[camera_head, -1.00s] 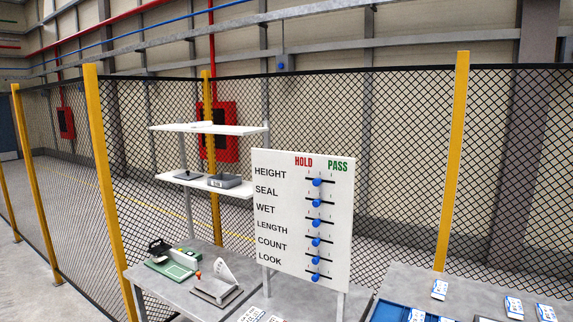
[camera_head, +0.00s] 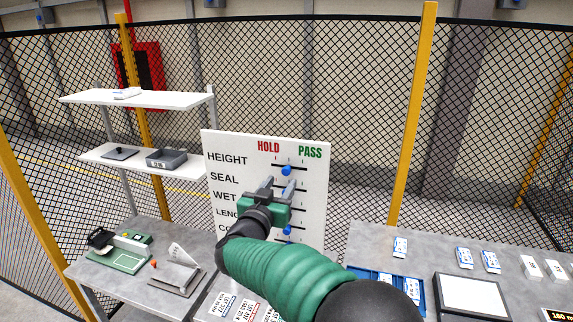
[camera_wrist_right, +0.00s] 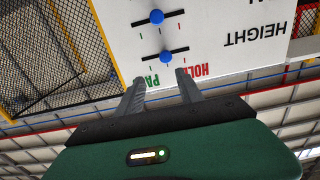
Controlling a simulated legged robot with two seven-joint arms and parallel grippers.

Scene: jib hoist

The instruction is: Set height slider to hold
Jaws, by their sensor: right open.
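The white board (camera_head: 313,215) lists rows of labels under a red HOLD at left and a green PASS at right. The blue HEIGHT knob (camera_head: 286,171) is in the top row, near the middle of its black slot. In the right wrist view the board appears upside down, with the HEIGHT knob (camera_wrist_right: 166,57) just beyond my fingertips. My right gripper (camera_head: 279,184) is open and empty, in front of the board just below the HEIGHT knob. It also shows in the right wrist view (camera_wrist_right: 160,78). It hides part of the lower rows. My left gripper is not in view.
A shelf unit (camera_head: 140,98) with a grey bin (camera_head: 172,159) stands left of the board. A green device (camera_head: 125,255) and a grey stand (camera_head: 177,280) are on the left table. The right table holds a blue tray (camera_head: 421,290) and a white-topped panel (camera_head: 472,296). Mesh fencing runs behind.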

